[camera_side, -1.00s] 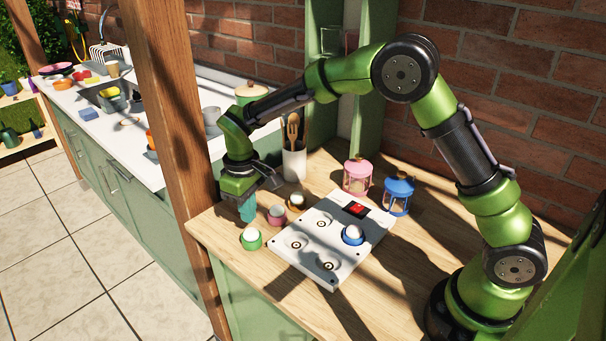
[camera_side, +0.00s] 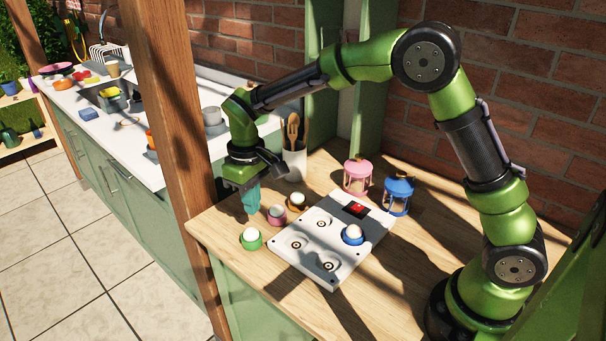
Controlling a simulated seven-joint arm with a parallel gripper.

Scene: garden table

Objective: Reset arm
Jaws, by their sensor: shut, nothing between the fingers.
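My gripper (camera_side: 251,207) hangs with its teal fingertips pointing down, shut and empty, above the left part of the wooden table. It is just above and behind a green cup with a white ball-like top (camera_side: 251,239), and left of a pink one (camera_side: 277,214). My arm arches from its base at the lower right over the table to the gripper. A white board (camera_side: 318,270) with round marked spots and a red display lies at the middle of the table. A blue cup with a white top (camera_side: 352,235) sits on one of its spots.
A brown cup (camera_side: 297,202) stands behind the pink one. A utensil holder (camera_side: 294,163), a pink lantern (camera_side: 357,177) and a blue lantern (camera_side: 398,195) stand along the back. A wooden post (camera_side: 172,120) rises left of my gripper. Bare table (camera_side: 400,275) lies right of the board.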

